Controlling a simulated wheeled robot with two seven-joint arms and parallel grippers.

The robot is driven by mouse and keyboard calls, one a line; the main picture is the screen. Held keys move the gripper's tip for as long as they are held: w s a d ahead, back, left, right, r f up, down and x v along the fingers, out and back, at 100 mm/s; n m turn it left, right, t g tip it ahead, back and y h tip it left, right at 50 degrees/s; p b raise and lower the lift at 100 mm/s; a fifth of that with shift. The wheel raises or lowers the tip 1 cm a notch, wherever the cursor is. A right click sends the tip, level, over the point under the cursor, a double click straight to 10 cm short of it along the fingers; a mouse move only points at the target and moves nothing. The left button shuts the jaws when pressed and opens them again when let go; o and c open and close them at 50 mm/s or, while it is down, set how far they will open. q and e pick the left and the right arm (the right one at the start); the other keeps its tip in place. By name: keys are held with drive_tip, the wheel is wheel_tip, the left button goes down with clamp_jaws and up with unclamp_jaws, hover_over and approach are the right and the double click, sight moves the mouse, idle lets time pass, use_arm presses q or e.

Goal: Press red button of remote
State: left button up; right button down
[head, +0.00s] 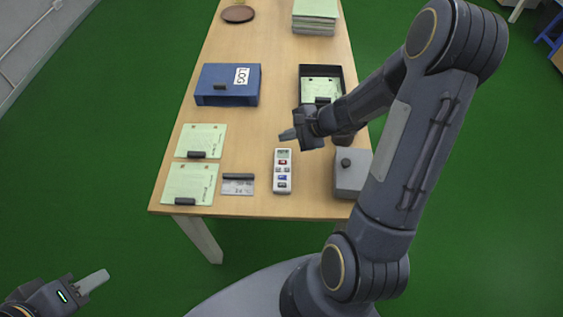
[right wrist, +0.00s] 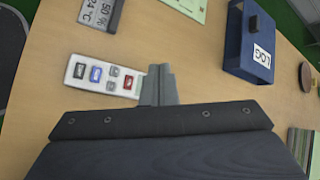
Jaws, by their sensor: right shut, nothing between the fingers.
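The white remote (head: 282,184) lies flat on the table near its front edge. Its red button (head: 282,162) is close to the far end, with dark and blue buttons nearer the front. My right gripper (head: 288,135) is shut and empty, just beyond the far end of the remote. In the right wrist view its fingertips (right wrist: 159,76) appear right beside the red button (right wrist: 129,82) and overlap the end of the remote (right wrist: 88,64). I cannot tell their height above it. My left gripper (head: 95,283) is off the table at the lower left; its fingers look like one pale piece.
Left of the remote are a small grey display (head: 238,187) and green sheets (head: 190,184). A grey box with a black knob (head: 350,180) stands on the right. A blue LOG box (head: 225,88) and a black tray (head: 305,72) are farther back.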

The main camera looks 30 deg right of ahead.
sight(283, 162)
wheel_tip(283, 162, down, 8)
drive_tip(key=b, duration=0.7)
drive_tip(key=shift+f, duration=0.2)
drive_tip(key=shift+f+b, duration=0.2)
drive_tip(key=shift+b, duration=0.25)
idle(1.4)
drive_tip(key=shift+f+b, duration=0.35)
drive_tip(key=shift+b, duration=0.2)
drive_tip(key=shift+f+b, duration=0.35)
drive_tip(key=shift+b, duration=0.05)
idle(0.4)
drive_tip(key=shift+r, duration=0.15)
drive_tip(key=shift+r+p, duration=0.5)
drive_tip(key=shift+r, duration=0.1)
